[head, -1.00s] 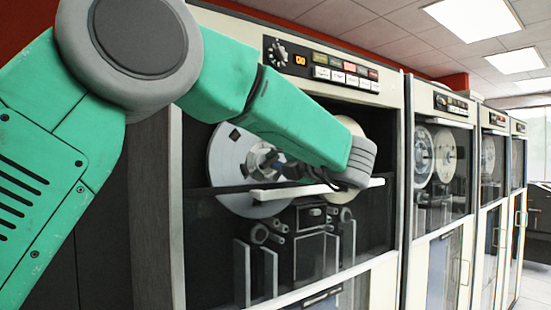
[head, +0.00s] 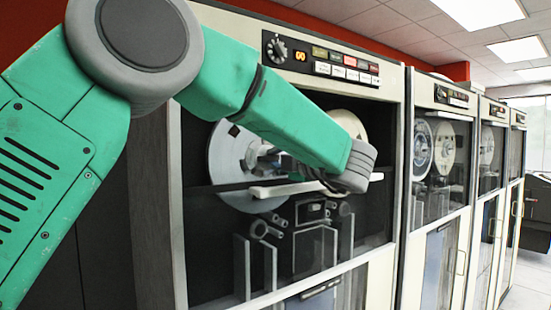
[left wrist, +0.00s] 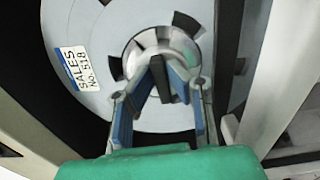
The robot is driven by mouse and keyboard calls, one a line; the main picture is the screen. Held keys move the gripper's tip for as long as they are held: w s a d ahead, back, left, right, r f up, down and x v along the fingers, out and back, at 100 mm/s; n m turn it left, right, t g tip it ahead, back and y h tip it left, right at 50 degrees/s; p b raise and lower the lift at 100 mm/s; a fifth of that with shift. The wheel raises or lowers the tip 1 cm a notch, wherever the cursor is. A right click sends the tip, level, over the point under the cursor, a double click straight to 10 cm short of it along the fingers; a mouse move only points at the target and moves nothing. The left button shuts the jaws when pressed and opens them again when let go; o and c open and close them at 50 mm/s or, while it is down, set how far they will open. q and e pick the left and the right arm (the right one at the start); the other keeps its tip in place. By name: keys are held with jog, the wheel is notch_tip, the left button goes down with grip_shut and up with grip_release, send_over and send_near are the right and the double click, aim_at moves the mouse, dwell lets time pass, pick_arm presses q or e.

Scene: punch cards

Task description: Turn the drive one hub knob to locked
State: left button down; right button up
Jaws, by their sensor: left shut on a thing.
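The nearest tape drive cabinet (head: 395,190) has a grey reel (head: 225,165) on the left and a pale reel (head: 346,122) partly behind my arm. My left gripper (head: 268,162) is at the middle of the grey reel. In the left wrist view, the hub knob (left wrist: 165,42) is a round grey piece at the reel's centre. My left gripper (left wrist: 162,82) is shut on the hub knob, its fingers reaching onto the knob's middle. The knob's locked marking cannot be read. My right gripper is not in view.
A pale horizontal bar (head: 290,189) crosses the drive's front just below my left wrist. A control panel (head: 335,62) with a dial and lit buttons is above. More tape drives (head: 440,190) stand in a row to the right.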

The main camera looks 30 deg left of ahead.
pick_arm(q)
jog(key=shift+w+f, duration=0.1)
jog(key=c, duration=1.7)
grip_release()
jog(key=shift+d, duration=0.1)
jog(key=shift+o, duration=0.6)
jog(key=shift+w, duration=0.25)
jog(key=shift+s+d, duration=0.1)
jog(key=shift+s+d, duration=0.15)
jog(key=shift+d, duration=0.05)
jog(key=v, duration=1.1)
jog(key=shift+d+f, duration=0.2)
jog(key=shift+d, duration=0.15)
jog(key=shift+a, duration=0.2)
jog(key=shift+f, duration=0.1)
